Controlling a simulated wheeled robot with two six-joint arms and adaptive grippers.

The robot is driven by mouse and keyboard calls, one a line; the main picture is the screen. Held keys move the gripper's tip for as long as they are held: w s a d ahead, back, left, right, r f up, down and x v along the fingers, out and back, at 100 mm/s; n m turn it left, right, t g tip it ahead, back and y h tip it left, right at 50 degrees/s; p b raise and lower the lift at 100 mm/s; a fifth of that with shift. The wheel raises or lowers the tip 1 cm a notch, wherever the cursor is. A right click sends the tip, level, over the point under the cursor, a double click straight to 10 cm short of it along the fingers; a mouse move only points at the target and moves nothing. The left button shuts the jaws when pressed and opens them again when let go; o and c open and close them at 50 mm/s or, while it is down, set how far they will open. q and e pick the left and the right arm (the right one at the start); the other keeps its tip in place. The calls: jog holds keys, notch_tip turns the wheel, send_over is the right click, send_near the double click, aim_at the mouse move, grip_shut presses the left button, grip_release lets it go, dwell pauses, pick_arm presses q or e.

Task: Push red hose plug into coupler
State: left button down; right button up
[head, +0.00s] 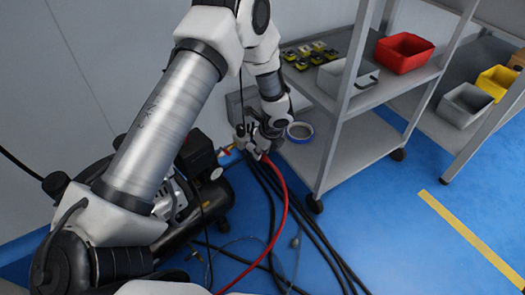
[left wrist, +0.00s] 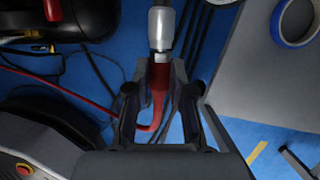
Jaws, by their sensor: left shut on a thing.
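My left gripper (head: 258,148) is low beside the black compressor, to the left of the shelf. In the left wrist view its two fingers (left wrist: 160,98) close around the red hose end. The red hose (head: 279,200) hangs from the gripper and curves down across the floor. My right gripper is not in view.
The black compressor (head: 215,205) stands on the blue floor left of the gripper. Black cables (head: 318,243) run below it. A blue-rimmed roll (head: 300,131) lies on the bottom of the shelf, close to the right. A red bin (head: 404,52) sits higher up.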

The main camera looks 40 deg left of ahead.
pick_arm(q)
jog(key=shift+a, duration=0.15)
jog(key=c, duration=0.9)
grip_release()
jog(key=shift+c, duration=0.2)
